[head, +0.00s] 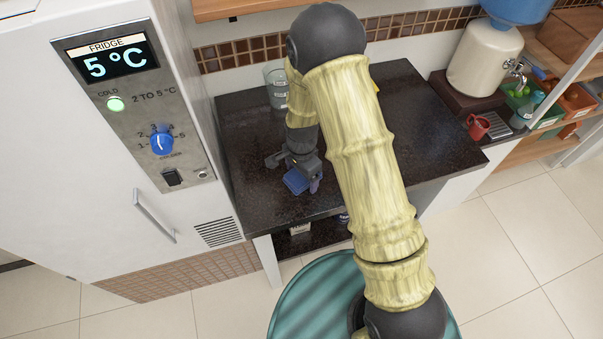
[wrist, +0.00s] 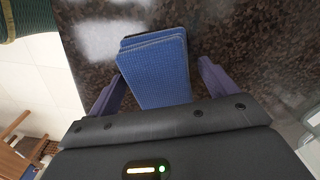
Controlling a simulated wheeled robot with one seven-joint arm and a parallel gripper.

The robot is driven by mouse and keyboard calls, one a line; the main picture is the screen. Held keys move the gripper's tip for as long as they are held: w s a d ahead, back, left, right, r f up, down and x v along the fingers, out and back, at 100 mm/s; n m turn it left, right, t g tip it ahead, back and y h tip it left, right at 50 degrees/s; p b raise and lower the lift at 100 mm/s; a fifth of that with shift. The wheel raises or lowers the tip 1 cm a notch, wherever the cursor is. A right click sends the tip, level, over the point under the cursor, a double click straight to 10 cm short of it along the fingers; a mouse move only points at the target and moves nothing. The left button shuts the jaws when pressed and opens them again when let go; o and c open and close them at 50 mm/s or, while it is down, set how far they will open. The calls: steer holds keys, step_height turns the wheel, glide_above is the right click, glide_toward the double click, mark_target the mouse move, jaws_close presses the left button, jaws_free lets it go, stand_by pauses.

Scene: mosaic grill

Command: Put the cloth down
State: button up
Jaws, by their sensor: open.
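The blue cloth (wrist: 155,75) is folded and lies on the dark speckled counter (head: 400,150). In the head view the cloth (head: 296,181) shows near the counter's front edge, just below my gripper. My gripper (wrist: 158,85) is open, with one purple finger on each side of the cloth. A gap shows between the right finger and the cloth; the left finger is close to the cloth's edge. In the head view my gripper (head: 304,178) is small and partly hides the cloth.
A clear container (head: 276,88) stands at the back left of the counter. The white fridge (head: 160,200) rises close on the left. A red mug (head: 478,126) and a water dispenser (head: 485,58) stand at the right. The counter's right half is clear.

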step_height(320, 180, up, 12)
steer(key=b, duration=0.2)
stand_by(0.4)
steer(key=shift+r, duration=0.1)
stand_by(0.4)
steer(key=s+d+r+n+t, duration=0.1)
steer(key=s+d+r+n, duration=0.2)
steer(key=s+d+n, duration=0.2)
steer(key=s+d+r+n+t, duration=0.1)
steer(key=s+d+r+n, duration=0.2)
steer(key=s+d+n, duration=0.2)
steer(key=s+d, duration=0.2)
steer(key=d, duration=0.1)
steer(key=shift+s+d+t, duration=0.15)
steer(key=shift+d+t, duration=0.15)
steer(key=shift+d, duration=0.1)
stand_by(0.6)
